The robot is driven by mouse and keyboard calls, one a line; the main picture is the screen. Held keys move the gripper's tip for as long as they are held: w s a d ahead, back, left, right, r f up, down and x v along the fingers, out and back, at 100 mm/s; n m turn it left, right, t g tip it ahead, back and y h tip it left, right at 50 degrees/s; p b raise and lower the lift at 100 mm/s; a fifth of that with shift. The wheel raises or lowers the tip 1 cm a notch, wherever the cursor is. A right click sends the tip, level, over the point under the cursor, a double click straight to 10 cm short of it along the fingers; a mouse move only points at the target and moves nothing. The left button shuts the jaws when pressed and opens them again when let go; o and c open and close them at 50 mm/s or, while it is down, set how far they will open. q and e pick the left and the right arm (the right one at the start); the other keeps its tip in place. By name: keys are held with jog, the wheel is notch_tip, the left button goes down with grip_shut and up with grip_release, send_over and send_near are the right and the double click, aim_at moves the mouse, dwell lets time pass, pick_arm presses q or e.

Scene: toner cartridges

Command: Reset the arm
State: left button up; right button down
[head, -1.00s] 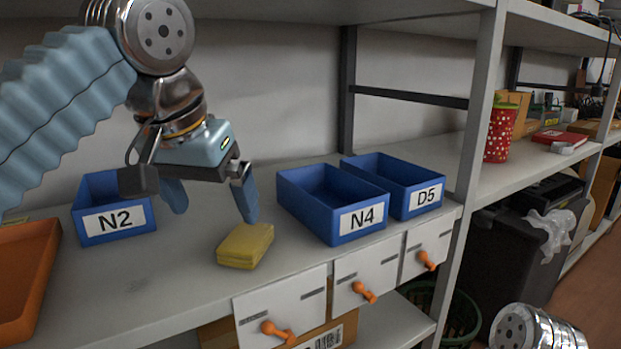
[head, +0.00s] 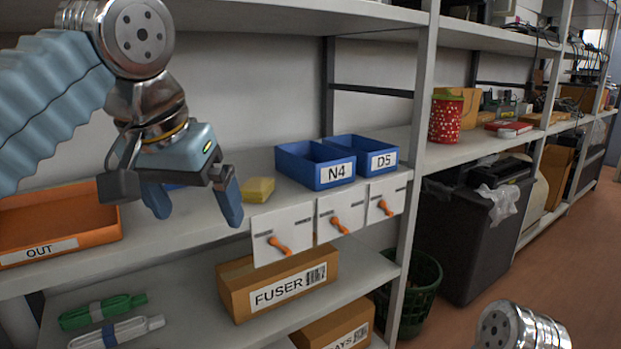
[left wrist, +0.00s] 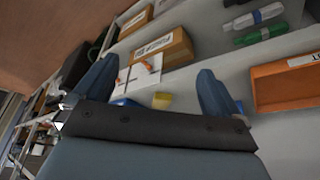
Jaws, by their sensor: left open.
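My left gripper (head: 192,205) is open and empty in the head view. It hangs in front of the upper shelf with its fingers pointing down, left of a yellow block (head: 258,190) on that shelf. In the left wrist view its two fingers (left wrist: 155,92) stand wide apart with nothing between them close up. The yellow block shows small beyond the fingers in that view (left wrist: 161,100). The N2 bin is mostly hidden behind my left gripper. Part of my right arm shows at the bottom right of the head view, but its gripper is out of view.
Blue bins N4 (head: 328,176) and D5 (head: 376,162) stand on the upper shelf (head: 190,232). An orange OUT tray (head: 70,247) is at left. Below are a FUSER box (head: 275,285) and green and white toner cartridges (head: 100,312). A dark bin (head: 465,240) stands at right.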

pick_arm(q)
jog(key=w+d+f+m+g, duration=0.1)
jog(key=w+d+f, duration=0.3)
jog(key=f, duration=0.5)
jog(key=w+d+f, duration=0.2)
jog(key=w+f, duration=0.5)
jog(key=f, duration=0.1)
notch_tip(320, 180, down, 20)
jog(key=w+d+g+h, duration=0.2)
jog(key=s+a+f+n+g+h, duration=0.1)
jog(key=s+f, duration=0.3)
jog(key=f, duration=0.6)
jog(key=s+f+n, duration=0.1)
jog(key=s+f, duration=0.2)
jog(key=f, duration=0.7)
jog(key=s+a+f+n, duration=0.2)
jog(key=s+a+f, duration=0.1)
jog(key=s+f, duration=0.8)
jog(key=s, duration=0.4)
jog(key=shift+f+n, duration=0.15)
jog(key=shift+n, duration=0.25)
pick_arm(e)
jog(key=shift+s, duration=0.1)
pick_arm(q)
jog(key=shift+a, duration=0.1)
